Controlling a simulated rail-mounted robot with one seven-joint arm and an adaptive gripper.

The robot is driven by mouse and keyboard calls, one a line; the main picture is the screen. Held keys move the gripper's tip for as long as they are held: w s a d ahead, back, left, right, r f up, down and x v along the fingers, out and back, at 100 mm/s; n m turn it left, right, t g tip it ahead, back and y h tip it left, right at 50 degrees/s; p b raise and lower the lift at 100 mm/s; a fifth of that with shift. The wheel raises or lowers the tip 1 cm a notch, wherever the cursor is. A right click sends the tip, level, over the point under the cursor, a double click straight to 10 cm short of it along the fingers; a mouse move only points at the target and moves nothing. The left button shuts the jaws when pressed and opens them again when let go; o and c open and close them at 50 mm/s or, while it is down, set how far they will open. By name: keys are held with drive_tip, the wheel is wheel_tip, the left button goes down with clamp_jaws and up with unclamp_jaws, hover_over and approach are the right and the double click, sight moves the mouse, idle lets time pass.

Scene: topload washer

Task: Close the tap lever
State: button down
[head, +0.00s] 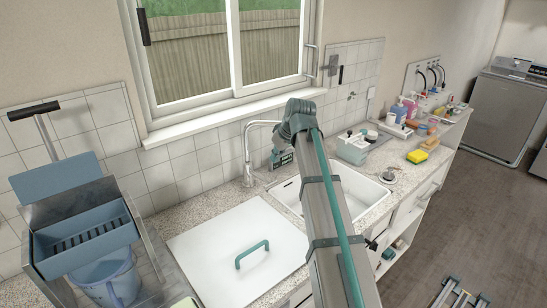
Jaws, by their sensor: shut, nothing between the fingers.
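A chrome tap (249,158) with a tall curved spout stands on the counter, behind the sink and left of my arm. Its spout reaches right toward my arm's upper joint, and its end is hard to make out there. I cannot clearly make out the tap's lever or its position. My arm rises from the bottom of the head view across the sink to a bent joint near the window sill. I cannot make out my gripper or its fingers; the arm appears to hide them. Whether anything touches the tap cannot be seen.
A white sink (346,193) lies partly behind my arm. A white board (205,255) with a green handle (252,254) lies left of it. A blue bucket (108,282) stands at left.

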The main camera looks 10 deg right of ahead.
drive_tip(key=p, duration=0.2)
hover_over(271, 184)
drive_tip(key=f, duration=0.4)
drive_tip(key=w+f, duration=0.1)
drive_tip(key=f, duration=0.1)
drive_tip(key=shift+a+f, duration=0.1)
drive_tip(key=shift+a, duration=0.05)
drive_tip(key=shift+s+f+p, duration=0.2)
drive_tip(key=shift+f+p, duration=0.05)
drive_tip(key=shift+f, duration=0.3)
drive_tip(key=shift+s+f+p, duration=0.15)
drive_tip(key=shift+f+p, duration=0.1)
drive_tip(key=shift+f, duration=0.3)
drive_tip(key=shift+s+d+f+p, duration=0.1)
drive_tip(key=shift+d+f+p, duration=0.05)
drive_tip(key=shift+f, duration=0.35)
drive_tip(key=shift+s+d+f+p, duration=0.1)
drive_tip(key=shift+f+p, duration=0.05)
drive_tip(key=shift+f, duration=0.35)
drive_tip(key=shift+s+d+f+b, duration=0.1)
drive_tip(key=shift+s+f+b, duration=0.15)
drive_tip(key=shift+f+b, duration=0.65)
drive_tip(key=shift+r, duration=0.1)
